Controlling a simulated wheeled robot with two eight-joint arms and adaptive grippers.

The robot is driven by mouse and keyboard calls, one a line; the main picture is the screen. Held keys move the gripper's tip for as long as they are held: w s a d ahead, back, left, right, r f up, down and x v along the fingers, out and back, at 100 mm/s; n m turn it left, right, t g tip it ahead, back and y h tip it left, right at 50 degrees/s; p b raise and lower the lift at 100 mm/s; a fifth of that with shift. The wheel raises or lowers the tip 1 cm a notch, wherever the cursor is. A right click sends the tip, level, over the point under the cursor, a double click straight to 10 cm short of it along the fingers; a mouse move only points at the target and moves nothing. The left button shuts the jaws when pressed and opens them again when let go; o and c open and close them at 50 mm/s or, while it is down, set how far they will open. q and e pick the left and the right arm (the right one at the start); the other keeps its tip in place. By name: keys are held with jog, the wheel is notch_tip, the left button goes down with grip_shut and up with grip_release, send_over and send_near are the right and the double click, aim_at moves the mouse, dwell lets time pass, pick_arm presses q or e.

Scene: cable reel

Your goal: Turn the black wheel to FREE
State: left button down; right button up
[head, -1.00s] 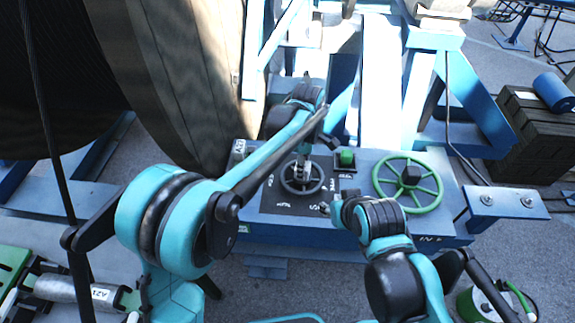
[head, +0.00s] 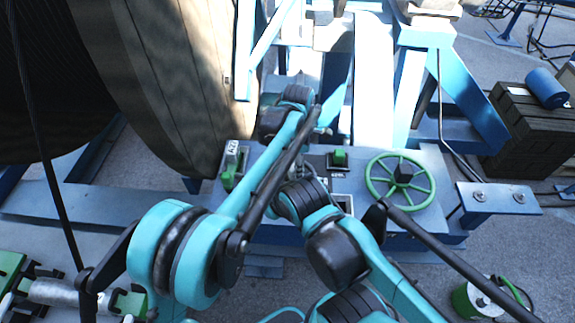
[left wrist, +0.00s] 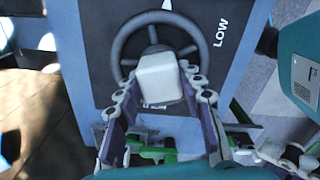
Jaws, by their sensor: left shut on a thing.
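The black wheel (left wrist: 117,50) lies on a dark panel in the left wrist view. A pale block (left wrist: 160,78) covers its centre. My left gripper (left wrist: 157,82) has one finger on each side of this block and is shut on it. I take the block to be the wheel's hub. The word LOW (left wrist: 220,33) shows right of the wheel; lettering below it is partly hidden, and FREE is not readable. In the head view, my arms hide the black wheel and the left fingertips. My right gripper cannot be made out.
A green wheel (head: 403,172) and a green button (head: 340,157) are on the blue control box right of my arms. A large cable reel (head: 150,80) stands at the left. A dark crate stack (head: 525,125) stands at the right.

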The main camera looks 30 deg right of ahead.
pick_arm(q)
jog(key=c, duration=1)
grip_release()
jog(key=shift+o, duration=0.2)
notch_tip(320, 180, up, 12)
